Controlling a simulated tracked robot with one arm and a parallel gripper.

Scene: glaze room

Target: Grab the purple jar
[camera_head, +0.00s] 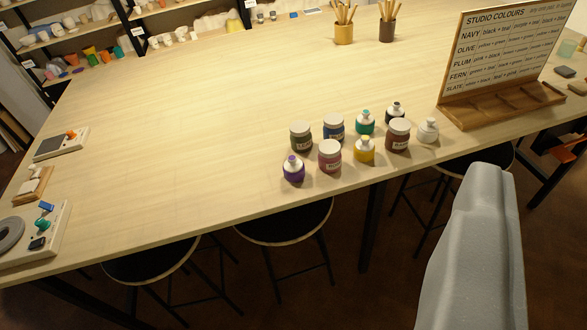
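The purple jar (293,172) is a small round bottle with a white shoulder and a purple cap. It stands upright near the table's front edge, at the front left of a group of jars. My gripper (482,215) shows as one pale grey piece at the lower right, in front of the table edge and to the right of the purple jar. It appears apart from the jar. Its fingertips cannot be made out, so whether it is open or shut is unclear.
Close by on the table (180,130) stand a pink jar (329,157), a dark jar (301,137), a yellow bottle (364,150) and several others. A colour sign (510,55) stands behind at right. Stools (285,225) sit below the front edge. The table's middle is clear.

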